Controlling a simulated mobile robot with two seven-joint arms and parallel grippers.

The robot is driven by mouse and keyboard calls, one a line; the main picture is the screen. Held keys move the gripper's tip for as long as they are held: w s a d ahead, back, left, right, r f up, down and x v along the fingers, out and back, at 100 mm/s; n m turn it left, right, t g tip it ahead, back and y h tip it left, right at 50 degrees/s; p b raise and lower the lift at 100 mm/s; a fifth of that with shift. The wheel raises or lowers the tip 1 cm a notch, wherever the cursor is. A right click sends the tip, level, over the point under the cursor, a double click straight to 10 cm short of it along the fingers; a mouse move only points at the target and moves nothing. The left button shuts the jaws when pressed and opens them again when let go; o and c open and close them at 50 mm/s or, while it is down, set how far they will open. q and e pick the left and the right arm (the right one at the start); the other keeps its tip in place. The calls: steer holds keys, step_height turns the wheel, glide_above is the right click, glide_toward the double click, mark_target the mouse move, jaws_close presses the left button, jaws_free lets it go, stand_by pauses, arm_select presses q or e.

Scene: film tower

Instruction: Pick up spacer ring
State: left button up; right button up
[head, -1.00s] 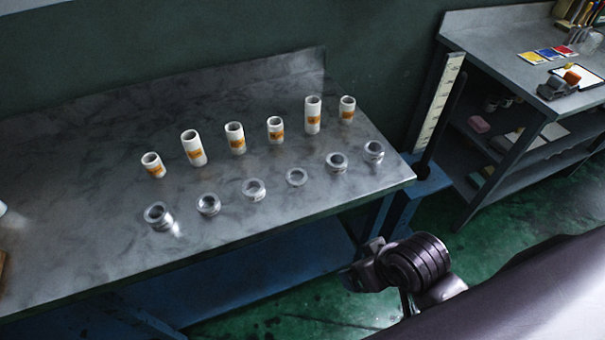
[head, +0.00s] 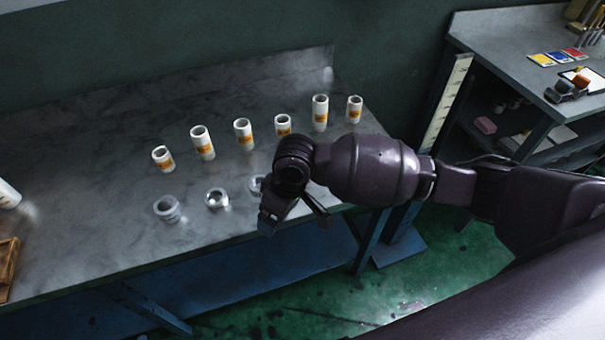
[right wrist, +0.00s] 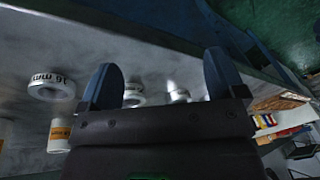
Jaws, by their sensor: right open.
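Metallic spacer rings stand in a row along the front of the grey bench (head: 80,215). In the head view I see a left ring (head: 167,208), a second ring (head: 216,198) and part of a third ring (head: 256,184); my right arm hides the others. My right gripper (head: 294,218) is open and empty at the bench's front edge. In the right wrist view its two fingers (right wrist: 162,75) are spread apart. My left gripper is not in view.
Several white tubes (head: 203,143) with orange labels stand in a row behind the rings. A wooden tray (head: 8,268) is at the left edge. A shelf unit (head: 500,50) stands at right. The bench's left part is mostly clear.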

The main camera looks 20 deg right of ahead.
steer(key=w+d+r+m+h, duration=0.1)
steer(key=w+d+r+m, duration=0.1)
steer(key=w+d+r, duration=0.3)
steer(key=w+d+r+m+h, duration=0.15)
steer(key=w+d, duration=0.25)
steer(key=w, duration=0.4)
steer(key=shift+n, duration=0.25)
steer(key=f, duration=0.3)
steer(key=f+b, duration=0.1)
steer(key=shift+s+f, duration=0.25)
steer(key=shift+f, duration=0.15)
steer(key=f, duration=0.4)
steer(key=shift+s+d+b, duration=0.2)
steer(key=shift+s+b, duration=0.05)
steer(key=shift+b, duration=0.05)
steer(key=shift+f, duration=0.5)
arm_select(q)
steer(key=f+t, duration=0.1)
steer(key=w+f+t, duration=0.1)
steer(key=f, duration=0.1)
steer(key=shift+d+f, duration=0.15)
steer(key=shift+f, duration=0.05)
arm_select(e)
steer(key=shift+c, duration=0.2)
steer(key=c, duration=1)
